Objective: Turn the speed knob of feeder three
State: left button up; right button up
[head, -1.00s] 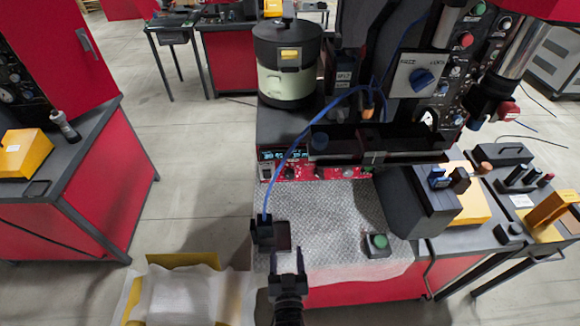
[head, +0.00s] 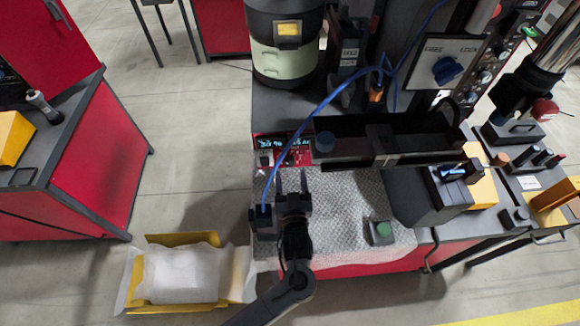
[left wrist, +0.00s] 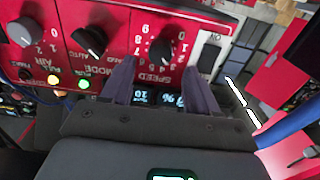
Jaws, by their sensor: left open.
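The speed knob (left wrist: 162,51) is a round black knob with a white mark on a red panel (left wrist: 135,20). In the left wrist view it appears upside down, with numbers around it and the word SPEED below. My left gripper (left wrist: 160,68) is open, its two fingers on either side of the knob's line and apart from it as far as I can see. In the head view, my left gripper (head: 292,174) points at the front panel (head: 298,158) with the lit display. The knob is too small to make out there. My right gripper is not in view.
Other knobs sit beside it: a mode knob (left wrist: 89,41) and a grey knob (left wrist: 24,31). A black switch (left wrist: 209,55) is on the other side. A blue cable (head: 325,102) arches close by. A green button box (head: 381,232) stands on the bubble-wrap mat (head: 340,215).

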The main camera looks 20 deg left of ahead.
aim_at(290, 164)
pick_arm(q)
jog(key=shift+x, duration=1.95)
jog(key=c, duration=1)
jog(key=m+p, duration=0.2)
jog(key=p, duration=0.1)
jog(key=shift+r+m, duration=0.2)
jog(key=shift+m, duration=0.1)
jog(key=shift+c, duration=0.2)
jog(key=shift+m+p, duration=0.9)
jog(key=shift+p, duration=0.35)
jog(key=shift+d+f+m+p, duration=0.1)
jog(key=shift+f+m+p, duration=0.05)
jog(key=shift+m+p, duration=0.5)
